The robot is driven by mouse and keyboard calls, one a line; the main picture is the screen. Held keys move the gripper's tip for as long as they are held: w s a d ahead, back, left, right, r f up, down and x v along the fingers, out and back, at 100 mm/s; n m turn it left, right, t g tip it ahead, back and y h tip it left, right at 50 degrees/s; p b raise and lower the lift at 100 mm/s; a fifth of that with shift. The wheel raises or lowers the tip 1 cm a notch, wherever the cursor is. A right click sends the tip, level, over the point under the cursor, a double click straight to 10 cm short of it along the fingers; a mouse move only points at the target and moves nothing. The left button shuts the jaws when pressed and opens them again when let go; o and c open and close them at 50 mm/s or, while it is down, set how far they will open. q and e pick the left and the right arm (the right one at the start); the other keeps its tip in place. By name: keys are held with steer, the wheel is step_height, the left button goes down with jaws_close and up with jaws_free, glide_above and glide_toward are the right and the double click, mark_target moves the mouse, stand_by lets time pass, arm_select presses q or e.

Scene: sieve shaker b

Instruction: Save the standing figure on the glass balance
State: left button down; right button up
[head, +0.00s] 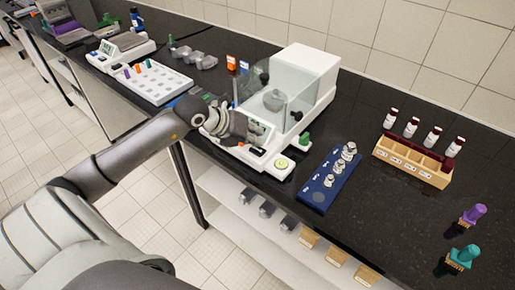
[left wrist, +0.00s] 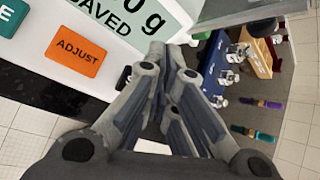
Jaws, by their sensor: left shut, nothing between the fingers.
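The glass balance (head: 318,75) stands on the dark bench, with clear panes around a chamber that holds a grey rounded object (head: 275,99). Its front display (head: 258,131) also shows in the left wrist view (left wrist: 130,18), where part of the text reads "0 g" and "SAVED". An orange ADJUST button (left wrist: 77,49) sits beside the display, with part of a green button (left wrist: 12,16) at the picture edge. My left gripper (head: 236,126) is at the front of the balance, its fingers shut and empty, also in the left wrist view (left wrist: 168,75). Whether it touches the panel, I cannot tell.
A blue tray (head: 316,195) with metal weights lies right of the balance. A white peg tray (head: 150,82) lies left.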

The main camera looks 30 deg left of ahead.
mark_target(255, 147)
arm_select(q)
steer(key=shift+r+p, duration=1.55)
steer(key=shift+r, duration=1)
steer(key=shift+f, duration=0.1)
